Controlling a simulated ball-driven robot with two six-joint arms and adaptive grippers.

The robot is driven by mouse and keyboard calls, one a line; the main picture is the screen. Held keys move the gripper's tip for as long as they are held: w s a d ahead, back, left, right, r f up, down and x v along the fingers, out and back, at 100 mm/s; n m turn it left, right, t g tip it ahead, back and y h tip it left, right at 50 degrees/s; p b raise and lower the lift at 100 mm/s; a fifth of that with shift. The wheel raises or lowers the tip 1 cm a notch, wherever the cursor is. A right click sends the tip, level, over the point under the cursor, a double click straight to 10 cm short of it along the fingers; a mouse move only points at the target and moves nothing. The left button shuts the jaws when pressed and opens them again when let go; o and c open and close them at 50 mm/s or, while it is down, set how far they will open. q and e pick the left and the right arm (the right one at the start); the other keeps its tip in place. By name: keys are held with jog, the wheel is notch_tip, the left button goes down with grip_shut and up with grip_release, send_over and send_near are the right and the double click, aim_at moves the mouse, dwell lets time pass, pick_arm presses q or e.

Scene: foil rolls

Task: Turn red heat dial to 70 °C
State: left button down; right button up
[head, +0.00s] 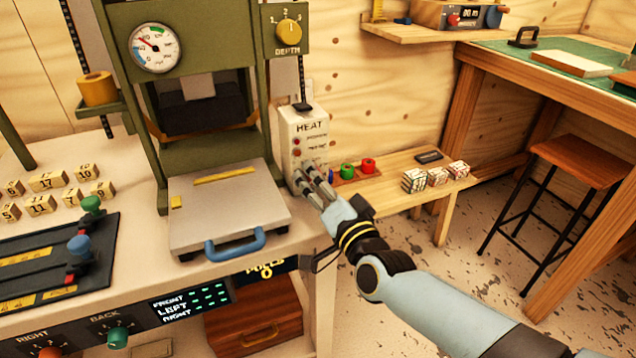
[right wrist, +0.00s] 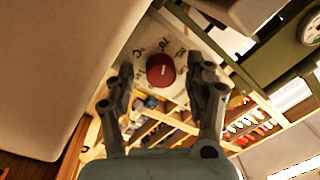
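The white heat box (head: 307,131), labelled HEAT, stands at the right edge of the press bench. The red heat dial (right wrist: 161,71) shows in the right wrist view on a pale panel with printed marks, one of which looks like 70. Where its pointer stands cannot be read. In the head view the dial is hidden behind my right gripper (head: 313,180), which is at the lower front of the box. In the right wrist view its two fingers stand apart on either side of the dial, with visible gaps. My left gripper is not in view.
The press plate (head: 230,205) with its blue handle (head: 235,246) lies left of my right gripper. A low wooden bench (head: 395,190) with a green roll (head: 347,170), a red roll (head: 368,166) and patterned blocks stands to the right. A stool (head: 580,160) is farther right.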

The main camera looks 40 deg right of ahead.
jog(key=shift+s, duration=0.15)
jog(key=s+a, duration=0.2)
jog(key=s, duration=0.9)
jog(key=shift+s+f, duration=0.2)
jog(key=shift+s, duration=0.1)
